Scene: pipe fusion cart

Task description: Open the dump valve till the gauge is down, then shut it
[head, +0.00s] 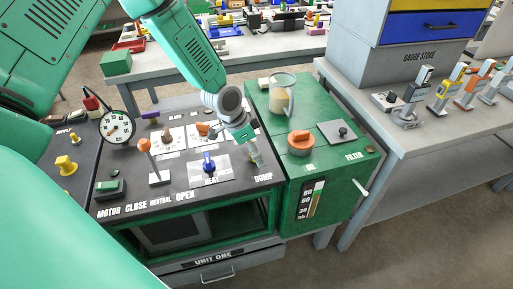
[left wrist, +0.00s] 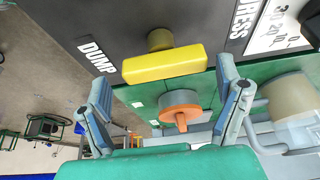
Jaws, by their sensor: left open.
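The dump valve shows in the left wrist view as a yellow bar handle (left wrist: 165,64) on a dark brass stem, beside the DUMP lettering. My left gripper (head: 256,156) is over the DUMP corner of the black panel. In the left wrist view its two fingers are spread, one toward each end of the handle, with no visible grip on it. In the head view the gripper mostly hides the valve. The round gauge (head: 117,126) with a white face stands at the panel's left; its needle is too small to read surely. My right gripper is not in view.
The panel (head: 225,193) also carries an orange-topped lever (head: 145,148) and a blue knob (head: 209,163). To its right, a green tank top holds an orange cap (head: 301,142) and a clear jug (head: 282,95). A grey bench (head: 420,145) stands farther right.

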